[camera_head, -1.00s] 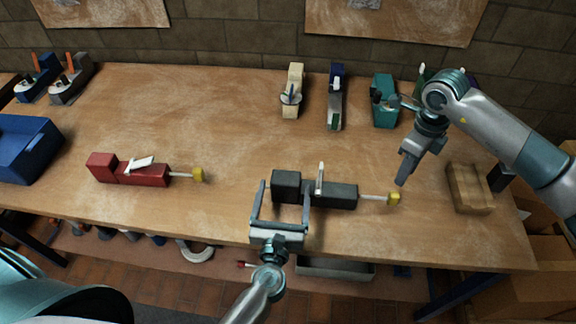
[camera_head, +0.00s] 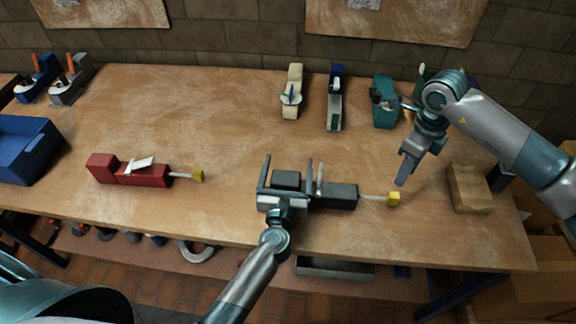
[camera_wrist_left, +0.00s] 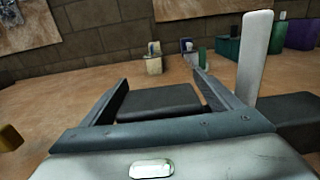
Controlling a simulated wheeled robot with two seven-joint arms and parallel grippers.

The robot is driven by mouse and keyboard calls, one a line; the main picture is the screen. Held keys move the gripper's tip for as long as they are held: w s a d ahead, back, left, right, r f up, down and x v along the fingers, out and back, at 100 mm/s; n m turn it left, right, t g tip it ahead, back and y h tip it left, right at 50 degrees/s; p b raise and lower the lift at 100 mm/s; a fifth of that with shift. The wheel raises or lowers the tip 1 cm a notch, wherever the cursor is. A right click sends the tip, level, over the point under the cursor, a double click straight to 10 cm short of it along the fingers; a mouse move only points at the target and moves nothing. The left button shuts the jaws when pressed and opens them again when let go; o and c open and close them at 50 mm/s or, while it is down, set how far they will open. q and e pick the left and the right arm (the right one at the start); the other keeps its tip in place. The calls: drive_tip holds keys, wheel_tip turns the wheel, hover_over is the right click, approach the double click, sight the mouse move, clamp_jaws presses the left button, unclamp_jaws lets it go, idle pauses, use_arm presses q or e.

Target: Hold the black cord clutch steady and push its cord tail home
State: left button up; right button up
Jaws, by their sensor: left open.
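The black cord clutch (camera_head: 335,196) lies on the bench at front centre, with a pale upright lever (camera_head: 320,178). Its thin cord tail (camera_head: 374,197) sticks out to the right and ends in a yellow block (camera_head: 393,198). My left gripper (camera_head: 287,163) is open, with one finger on each side of the clutch's left block. In the left wrist view the dark block (camera_wrist_left: 158,102) lies between the spread fingers, and contact cannot be told. My right gripper (camera_head: 403,181) hangs above and behind the yellow end, apart from it; its jaw opening is unclear.
A red clutch (camera_head: 140,175) with its own yellow-ended cord lies to the left. A wooden block (camera_head: 469,188) stands at right. Cream (camera_head: 292,92), blue (camera_head: 335,97) and teal (camera_head: 384,101) devices line the back. A blue bin (camera_head: 25,148) is at far left. The bench middle is clear.

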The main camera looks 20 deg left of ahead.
sight(395, 194)
use_arm(q)
drive_tip(key=c, duration=1.3)
drive_tip(key=shift+c, duration=0.7)
use_arm(e)
drive_tip(key=shift+o, duration=1)
drive_tip(key=n, duration=0.3)
drive_tip(key=r+n, duration=0.1)
drive_tip(key=n, duration=0.3)
drive_tip(key=shift+n, duration=0.3)
drive_tip(key=shift+f, duration=0.1)
wheel_tip(395, 194, down, 12)
drive_tip(key=shift+r, duration=0.1)
